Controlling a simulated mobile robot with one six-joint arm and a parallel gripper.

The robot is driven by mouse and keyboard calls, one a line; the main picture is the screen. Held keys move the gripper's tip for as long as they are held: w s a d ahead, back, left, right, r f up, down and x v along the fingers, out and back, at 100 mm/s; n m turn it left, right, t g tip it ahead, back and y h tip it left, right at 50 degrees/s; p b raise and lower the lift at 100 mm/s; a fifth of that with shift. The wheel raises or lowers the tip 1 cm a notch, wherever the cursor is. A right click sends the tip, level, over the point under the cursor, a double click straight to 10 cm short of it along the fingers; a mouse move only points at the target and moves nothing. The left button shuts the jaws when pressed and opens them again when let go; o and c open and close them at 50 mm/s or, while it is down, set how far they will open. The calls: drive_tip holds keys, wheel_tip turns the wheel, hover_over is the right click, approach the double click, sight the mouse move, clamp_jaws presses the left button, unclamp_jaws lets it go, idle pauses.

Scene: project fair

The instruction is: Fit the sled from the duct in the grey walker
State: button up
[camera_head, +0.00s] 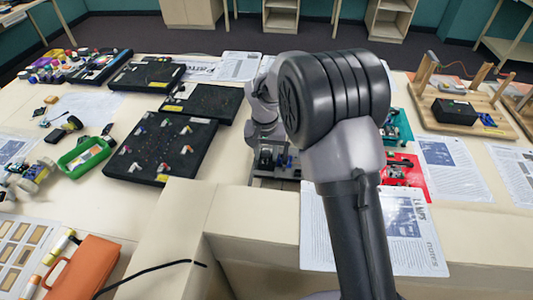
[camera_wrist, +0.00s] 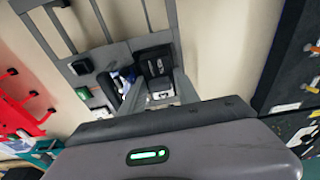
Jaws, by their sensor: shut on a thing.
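The grey walker (camera_wrist: 112,50) appears in the wrist view as a flat grey frame with long bars. A black block (camera_wrist: 157,64) and a small blue-and-white part (camera_wrist: 124,80) sit within the frame; a small green part (camera_wrist: 84,93) is at its left. My gripper (camera_wrist: 160,94) is over the frame, its body filling the bottom of the wrist view. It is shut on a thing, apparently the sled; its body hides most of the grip. In the head view my arm covers much of the walker (camera_head: 278,172). I cannot make out the duct.
A red board (camera_head: 403,177) and a teal board (camera_head: 397,127) lie right of the walker. Large black boards (camera_head: 165,150) and a green tray (camera_head: 84,156) lie to the left. A wooden stand (camera_head: 460,105) is at the right. Papers (camera_head: 455,168) cover the table nearby.

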drive_tip(key=shift+s+d+f, duration=0.1)
drive_tip(key=shift+s+f, duration=0.3)
drive_tip(key=shift+f, duration=0.3)
drive_tip(key=o, duration=1.3)
drive_tip(key=shift+o, duration=0.2)
drive_tip(key=shift+w+r+p, duration=0.25)
drive_tip(key=shift+r+p, duration=0.3)
drive_tip(key=shift+r, duration=0.05)
drive_tip(key=shift+w+r+p, duration=0.25)
drive_tip(key=shift+r+p, duration=0.25)
drive_tip(key=shift+r, duration=0.1)
drive_tip(key=shift+r+p, duration=1.75)
drive_tip(key=shift+r, duration=0.95)
